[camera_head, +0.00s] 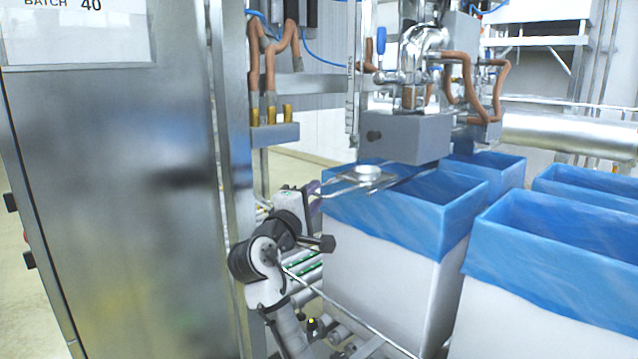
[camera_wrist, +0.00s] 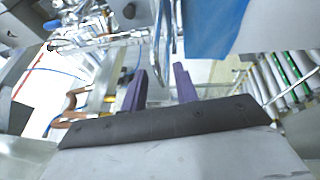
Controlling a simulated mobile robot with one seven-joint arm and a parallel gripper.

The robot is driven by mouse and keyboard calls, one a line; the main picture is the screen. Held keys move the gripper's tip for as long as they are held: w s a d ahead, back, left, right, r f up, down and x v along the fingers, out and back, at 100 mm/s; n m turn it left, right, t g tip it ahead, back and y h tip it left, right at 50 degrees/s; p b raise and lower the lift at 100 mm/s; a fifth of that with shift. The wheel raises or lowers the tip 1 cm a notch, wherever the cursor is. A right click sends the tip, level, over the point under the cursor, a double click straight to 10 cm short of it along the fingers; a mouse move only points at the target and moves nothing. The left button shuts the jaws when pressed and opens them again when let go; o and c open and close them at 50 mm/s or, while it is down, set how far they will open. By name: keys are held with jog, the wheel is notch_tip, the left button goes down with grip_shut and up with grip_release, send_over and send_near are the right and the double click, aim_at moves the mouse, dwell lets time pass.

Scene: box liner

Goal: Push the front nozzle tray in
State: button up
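The front nozzle tray (camera_head: 368,174) shows in the head view as a small round metal dish on thin metal rods. It sits over the open top of the nearest blue-lined box, below and in front of the grey nozzle block (camera_head: 405,137). My gripper (camera_head: 315,189) is at the left end of these rods, beside the box's upper left corner. Whether it touches the rods cannot be told. In the wrist view my gripper (camera_wrist: 160,72) has two purple fingers apart with a gap between them. A thin curved metal piece (camera_wrist: 167,40) lies beyond the gap; I cannot tell if it is the tray.
The nearest box (camera_head: 385,275) has a blue liner and stands close to my arm. More lined boxes (camera_head: 560,255) stand to the right and behind. A large steel cabinet (camera_head: 120,180) fills the left. Copper pipes (camera_head: 270,65) hang above, and rollers (camera_wrist: 275,80) show in the wrist view.

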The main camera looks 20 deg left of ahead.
jog(key=w, duration=0.3)
jog(key=shift+w+r+p, duration=0.25)
jog(key=shift+p, duration=0.15)
grip_shut()
jog(key=shift+r, duration=0.1)
